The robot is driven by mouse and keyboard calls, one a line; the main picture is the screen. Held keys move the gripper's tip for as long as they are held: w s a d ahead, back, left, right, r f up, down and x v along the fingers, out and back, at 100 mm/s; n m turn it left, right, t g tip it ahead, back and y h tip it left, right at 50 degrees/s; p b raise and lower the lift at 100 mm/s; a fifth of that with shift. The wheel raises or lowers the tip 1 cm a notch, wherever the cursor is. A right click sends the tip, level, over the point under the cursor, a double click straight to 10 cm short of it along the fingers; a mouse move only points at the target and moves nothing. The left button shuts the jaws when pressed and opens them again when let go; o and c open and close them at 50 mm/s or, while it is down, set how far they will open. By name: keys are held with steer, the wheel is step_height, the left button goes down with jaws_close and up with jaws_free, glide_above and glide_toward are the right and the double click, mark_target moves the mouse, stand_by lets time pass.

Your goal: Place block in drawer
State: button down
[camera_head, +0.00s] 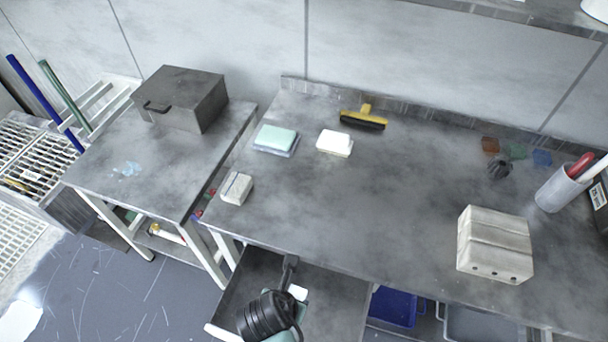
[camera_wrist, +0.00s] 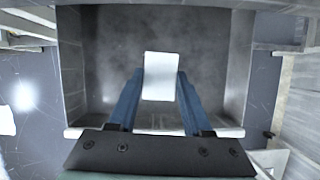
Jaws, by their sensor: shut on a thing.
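The white block (camera_wrist: 158,76) is held between the blue fingers of my gripper (camera_wrist: 156,92), which is shut on it. In the head view the white block (camera_head: 298,292) shows as a small light patch beside my arm, which hides much of the gripper. The drawer (camera_head: 340,290) is pulled open under the bench. In the wrist view the grey drawer floor (camera_wrist: 110,60) lies behind the block, with side walls to left and right. The block is over the drawer's inside; its gap to the floor cannot be told.
The bench top (camera_head: 350,205) holds a small pale block (camera_head: 236,188), a teal-topped block (camera_head: 275,138), a white block (camera_head: 335,142), a yellow-black tool (camera_head: 363,118) and a large holed block (camera_head: 495,243). A blue bin (camera_head: 393,308) stands right of the drawer. A grey box (camera_head: 185,98) sits on the left table.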

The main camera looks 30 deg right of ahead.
steer(key=shift+n, duration=0.4)
steer(key=f, duration=0.4)
steer(key=a+f+b, duration=0.1)
steer(key=f, duration=0.1)
steer(key=shift+s+f, duration=0.15)
steer(key=shift+f, duration=0.15)
steer(key=shift+f+b, duration=0.55)
steer(key=shift+f, duration=1.5)
steer(key=shift+f, duration=0.2)
steer(key=shift+c, duration=1.7)
jaws_free()
steer(key=shift+r, duration=0.1)
